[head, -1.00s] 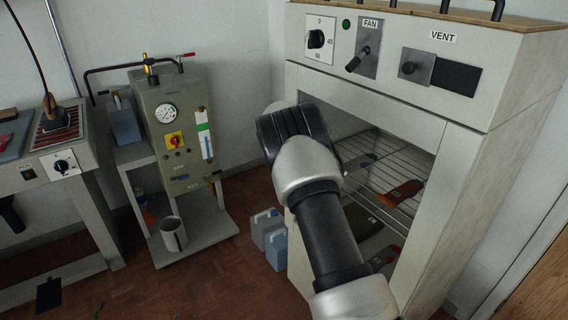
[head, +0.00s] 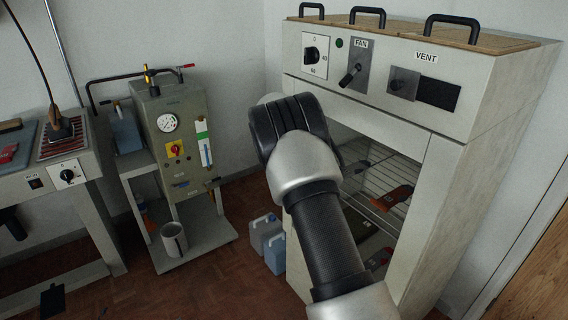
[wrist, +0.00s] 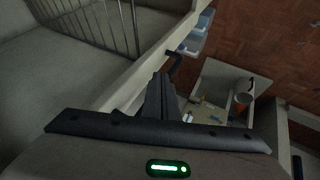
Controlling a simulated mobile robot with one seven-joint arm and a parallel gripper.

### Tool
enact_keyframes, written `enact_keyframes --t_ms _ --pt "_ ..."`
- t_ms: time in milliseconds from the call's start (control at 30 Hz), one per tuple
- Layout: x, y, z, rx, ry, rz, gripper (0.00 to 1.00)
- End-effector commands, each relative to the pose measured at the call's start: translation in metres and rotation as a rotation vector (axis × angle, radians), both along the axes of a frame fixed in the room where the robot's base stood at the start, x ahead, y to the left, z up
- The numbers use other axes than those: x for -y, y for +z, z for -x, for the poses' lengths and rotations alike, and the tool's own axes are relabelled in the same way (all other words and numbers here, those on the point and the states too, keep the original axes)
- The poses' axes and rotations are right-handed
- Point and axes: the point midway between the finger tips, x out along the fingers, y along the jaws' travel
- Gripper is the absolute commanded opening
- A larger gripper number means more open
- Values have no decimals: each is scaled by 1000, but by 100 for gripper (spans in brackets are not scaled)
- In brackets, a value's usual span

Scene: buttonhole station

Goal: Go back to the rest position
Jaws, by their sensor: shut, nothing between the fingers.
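My arm reaches up from the bottom of the head view in front of the open drying cabinet (head: 455,190). The arm's black end covers part of the opening, and the fingertips are hidden there. In the wrist view my gripper (wrist: 160,92) shows as dark fingers closed together, with nothing between them. They are beside the pale cabinet edge (wrist: 128,88). The wire rack (wrist: 95,25) shows at the upper left of that view.
An orange tagged piece (head: 393,197) lies on the rack inside the cabinet. Blue-grey canisters (head: 272,255) stand on the floor to its left. A gauge unit (head: 172,140) on a stand, with a grey bucket (head: 174,239), is further left. A bench (head: 50,180) is at the far left.

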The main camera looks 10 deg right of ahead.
Motion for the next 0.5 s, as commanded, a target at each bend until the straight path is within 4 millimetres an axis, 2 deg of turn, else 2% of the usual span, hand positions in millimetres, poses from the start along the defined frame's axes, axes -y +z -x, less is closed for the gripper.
enact_keyframes --t_ms 167,267,367,500 --pt "-2 21 9 0 -13 -18 0" --pt "-1 54 30 4 -44 -58 0" --pt "-3 98 67 4 -87 -120 0" --pt "-11 154 135 -3 -138 -212 0"
